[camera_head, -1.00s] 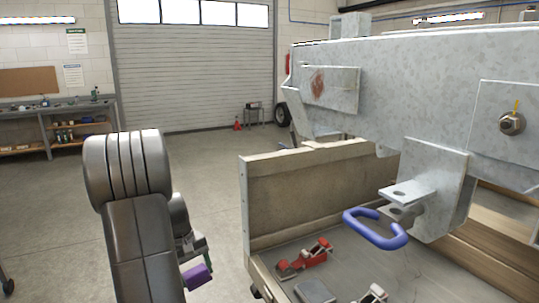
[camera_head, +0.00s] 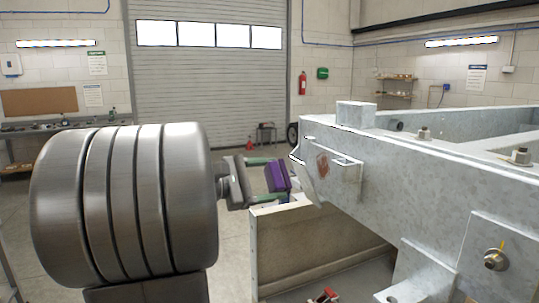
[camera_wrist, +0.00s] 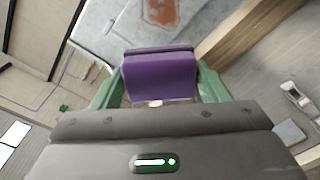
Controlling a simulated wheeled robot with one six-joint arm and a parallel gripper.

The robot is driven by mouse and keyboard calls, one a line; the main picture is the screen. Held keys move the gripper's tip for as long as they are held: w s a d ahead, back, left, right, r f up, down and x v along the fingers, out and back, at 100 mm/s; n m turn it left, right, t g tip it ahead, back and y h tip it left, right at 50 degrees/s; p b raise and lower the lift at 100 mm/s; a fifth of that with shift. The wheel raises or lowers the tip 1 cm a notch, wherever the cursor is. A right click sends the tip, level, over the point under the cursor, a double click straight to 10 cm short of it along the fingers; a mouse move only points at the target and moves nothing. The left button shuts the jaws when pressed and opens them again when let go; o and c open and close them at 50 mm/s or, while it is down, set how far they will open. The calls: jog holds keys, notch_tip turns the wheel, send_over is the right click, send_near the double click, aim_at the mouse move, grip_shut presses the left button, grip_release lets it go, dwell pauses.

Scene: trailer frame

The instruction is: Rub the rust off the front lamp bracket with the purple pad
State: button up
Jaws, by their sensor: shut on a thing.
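My gripper (camera_head: 268,178) is shut on the purple pad (camera_head: 277,178), which sits between its green fingers. The pad also shows in the wrist view (camera_wrist: 158,76), with a finger on each side. The front lamp bracket (camera_head: 340,170) is a grey plate on the left end of the galvanised frame, with a reddish-brown rust patch (camera_head: 322,165). The pad is to the left of the bracket in the head view, with a gap between them. In the wrist view the rust patch (camera_wrist: 160,10) is at the top edge, beyond the pad and apart from it.
The galvanised trailer frame (camera_head: 420,185) fills the right side. A wooden-sided crate (camera_head: 300,245) stands below the bracket, with a red tool (camera_head: 324,296) inside. A workbench is at the far left. The floor left of the crate is clear.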

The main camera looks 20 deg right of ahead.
aim_at(316, 163)
jog(key=r, duration=0.2)
jog(key=shift+s+r+h, duration=0.3)
jog(key=shift+s, duration=0.1)
jog(key=shift+d, duration=0.2)
jog(key=shift+w+d, duration=0.15)
jog(key=shift+d, duration=1.25)
jog(key=shift+w+d, duration=0.15)
jog(key=shift+d, duration=1.2)
jog(key=shift+d, duration=0.95)
jog(key=shift+s+b, duration=0.7)
jog(key=shift+s, duration=1.05)
jog(key=s, duration=0.1)
jog(key=s+b, duration=0.1)
jog(key=s, duration=0.1)
jog(key=shift+s+d+b, duration=0.15)
jog(key=shift+d+b, duration=0.15)
jog(key=shift+b, duration=0.1)
